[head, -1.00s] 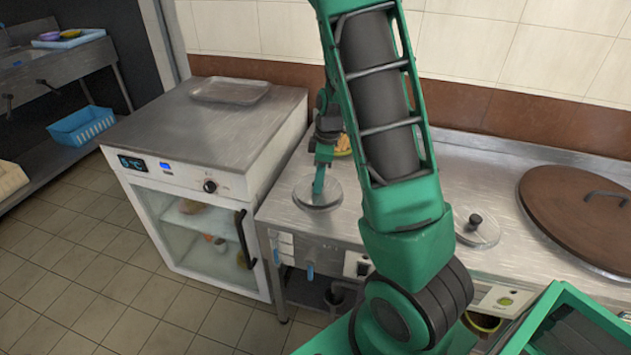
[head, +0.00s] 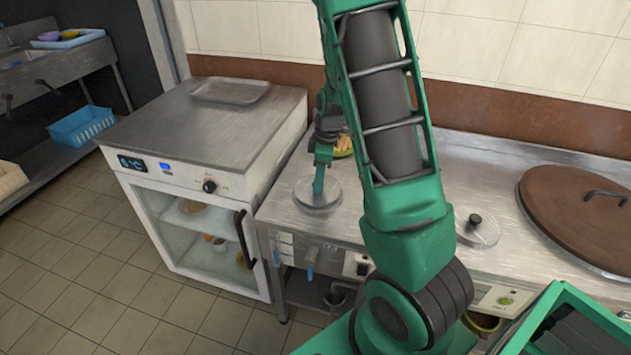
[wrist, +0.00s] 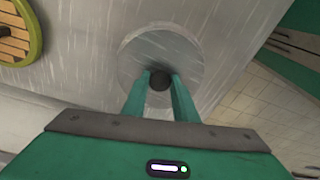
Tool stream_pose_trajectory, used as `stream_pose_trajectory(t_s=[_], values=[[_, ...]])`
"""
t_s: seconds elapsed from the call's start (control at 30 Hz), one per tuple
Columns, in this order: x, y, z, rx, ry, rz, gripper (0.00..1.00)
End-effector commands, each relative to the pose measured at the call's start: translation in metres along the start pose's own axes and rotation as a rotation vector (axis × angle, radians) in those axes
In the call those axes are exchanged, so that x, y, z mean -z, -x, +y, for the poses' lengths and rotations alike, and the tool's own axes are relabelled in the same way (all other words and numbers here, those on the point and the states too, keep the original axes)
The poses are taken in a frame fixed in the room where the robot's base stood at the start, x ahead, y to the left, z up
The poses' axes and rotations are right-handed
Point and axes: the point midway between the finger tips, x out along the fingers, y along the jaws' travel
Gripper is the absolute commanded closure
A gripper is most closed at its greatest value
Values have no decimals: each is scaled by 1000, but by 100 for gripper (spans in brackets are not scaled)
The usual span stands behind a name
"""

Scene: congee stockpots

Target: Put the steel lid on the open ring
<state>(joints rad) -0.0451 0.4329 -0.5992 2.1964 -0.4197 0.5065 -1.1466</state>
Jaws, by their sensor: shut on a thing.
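The steel lid (head: 331,200) is a round, flat disc at the left end of the steel counter; it also shows in the wrist view (wrist: 178,52). My gripper (head: 318,188) comes down on it from above. In the wrist view, my gripper (wrist: 159,84) has its two green fingers closed on the lid's dark knob (wrist: 159,78). The lid looks level and at or near the counter surface; I cannot tell whether it touches. No open ring is plainly visible; whether one lies under the lid is hidden.
Another round lid with a black knob (head: 476,226) lies right of my arm. A large brown lid (head: 575,215) is farther right. A glass-front cabinet (head: 200,130) adjoins the counter on the left. A green-rimmed slatted round thing (wrist: 14,35) is near the lid.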

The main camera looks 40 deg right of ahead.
Motion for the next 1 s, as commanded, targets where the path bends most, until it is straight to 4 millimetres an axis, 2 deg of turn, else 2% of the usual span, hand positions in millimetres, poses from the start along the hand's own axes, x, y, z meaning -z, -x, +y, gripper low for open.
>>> stream_pose_trajectory(t_s=[0.57,0.6,0.63,1.0], values=[[-1,-10,0,0,0,0,98],[-1,-10,0,0,0,0,69],[-1,-10,0,0,0,0,66],[-1,-6,0,-1,1,1,66]])
